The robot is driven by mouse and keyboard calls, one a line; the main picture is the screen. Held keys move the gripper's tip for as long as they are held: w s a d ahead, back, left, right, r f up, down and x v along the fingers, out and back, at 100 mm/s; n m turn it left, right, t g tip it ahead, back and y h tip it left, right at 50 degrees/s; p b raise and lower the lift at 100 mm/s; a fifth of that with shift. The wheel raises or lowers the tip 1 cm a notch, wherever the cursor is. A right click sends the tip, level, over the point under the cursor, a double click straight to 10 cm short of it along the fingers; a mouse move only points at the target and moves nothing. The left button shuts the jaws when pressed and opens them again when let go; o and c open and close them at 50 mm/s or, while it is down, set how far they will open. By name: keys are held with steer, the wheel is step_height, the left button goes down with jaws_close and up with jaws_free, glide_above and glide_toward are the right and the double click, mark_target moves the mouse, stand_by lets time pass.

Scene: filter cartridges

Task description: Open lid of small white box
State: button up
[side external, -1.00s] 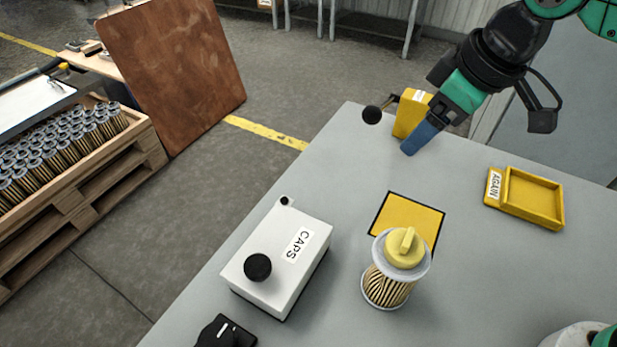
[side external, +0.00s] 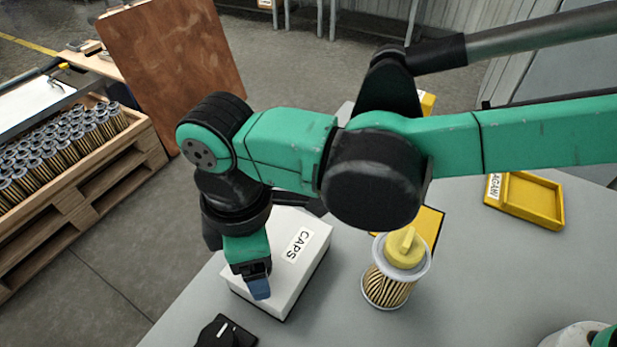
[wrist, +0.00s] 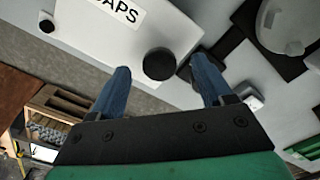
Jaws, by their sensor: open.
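The small white box (side external: 291,271) with a CAPS label stands on the grey table, its lid down. In the wrist view its white lid (wrist: 115,45) fills the upper left, and the round black knob (wrist: 159,64) on it shows between my fingertips. My gripper (wrist: 160,80) is open, with one blue finger on each side of the knob in that view. In the side view my gripper (side external: 259,288) is over the near left part of the box and hides the knob. I cannot tell the height gap between fingers and knob.
A filter cartridge with a yellow cap (side external: 404,247) stands right of the box. A yellow AGAIN tray (side external: 532,199) lies at the back right. A black object (side external: 226,333) sits in front of the box.

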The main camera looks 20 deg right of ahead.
steer(key=shift+f, duration=0.45)
jaws_close()
stand_by(1.1)
